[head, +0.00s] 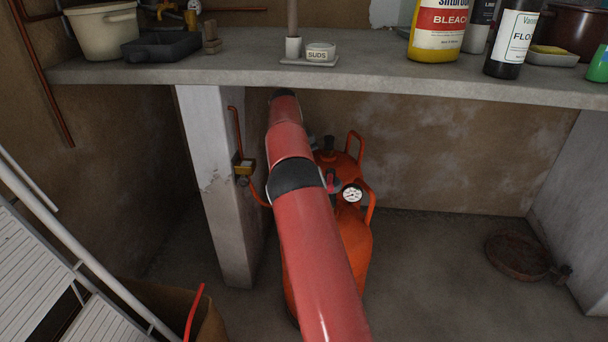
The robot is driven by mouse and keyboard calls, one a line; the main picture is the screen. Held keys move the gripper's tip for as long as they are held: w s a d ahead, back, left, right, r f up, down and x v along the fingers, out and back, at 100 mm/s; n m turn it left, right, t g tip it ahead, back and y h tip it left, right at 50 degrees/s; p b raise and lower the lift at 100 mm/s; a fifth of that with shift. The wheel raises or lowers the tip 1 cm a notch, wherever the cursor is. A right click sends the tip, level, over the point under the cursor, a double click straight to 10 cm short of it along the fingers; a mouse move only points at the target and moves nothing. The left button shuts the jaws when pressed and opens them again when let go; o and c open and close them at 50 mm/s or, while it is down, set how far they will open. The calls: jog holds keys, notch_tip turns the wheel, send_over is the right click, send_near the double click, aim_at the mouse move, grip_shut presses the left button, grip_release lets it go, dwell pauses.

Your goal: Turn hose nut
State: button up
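An orange gas bottle (356,250) stands upright on the floor under the counter, partly hidden behind my red arm. A round white pressure gauge (352,195) shows at its upper part, beside a small red and dark fitting (333,182). An orange hose (256,192) runs down from a brass valve (244,168) on the white pillar and passes out of sight behind my arm. I cannot make out the hose nut. My arm reaches from the bottom middle to below the counter edge. My gripper cannot be seen.
The concrete counter (400,72) overhangs the bottle, with the white pillar (222,190) close on the left. A bleach bottle (438,30) and other goods stand on top. A folded ladder (90,270) leans at lower left. The floor right of the bottle is clear up to a rusty round object (517,256).

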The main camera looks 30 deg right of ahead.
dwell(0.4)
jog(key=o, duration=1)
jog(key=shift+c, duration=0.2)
